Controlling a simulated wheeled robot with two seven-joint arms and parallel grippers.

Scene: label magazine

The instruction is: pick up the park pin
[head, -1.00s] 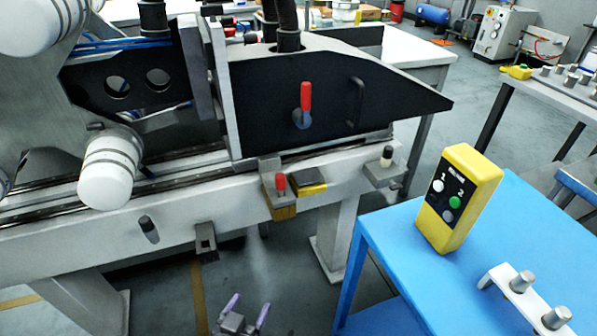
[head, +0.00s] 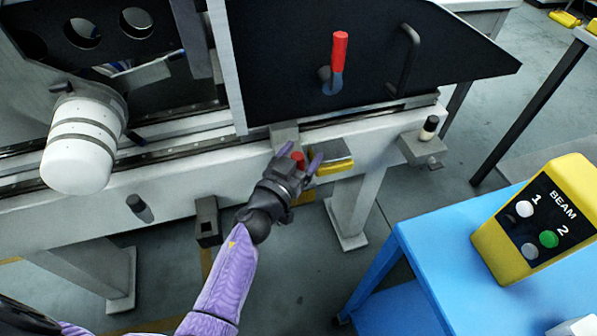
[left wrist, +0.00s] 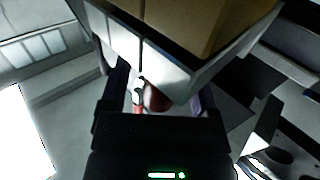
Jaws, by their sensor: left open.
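The pin with the red knob (head: 298,159), which I take for the park pin, stands in a grey bracket on the front of the machine's rail beam. My left gripper (head: 300,156) is open, with its purple-tipped fingers on either side of the red knob. In the left wrist view the dark red knob (left wrist: 154,97) shows between the spread fingers, close to the palm. Whether either finger touches it I cannot tell. The pin's lower part is hidden by the gripper and bracket. My right gripper is not in view.
A grey and yellow block (head: 332,165) sits right beside the gripper. A pin with a black and cream top (head: 429,128) stands in a bracket farther right. A black panel with a red lever (head: 339,55) rises behind. A blue table (head: 440,245) carries a yellow button box (head: 545,220).

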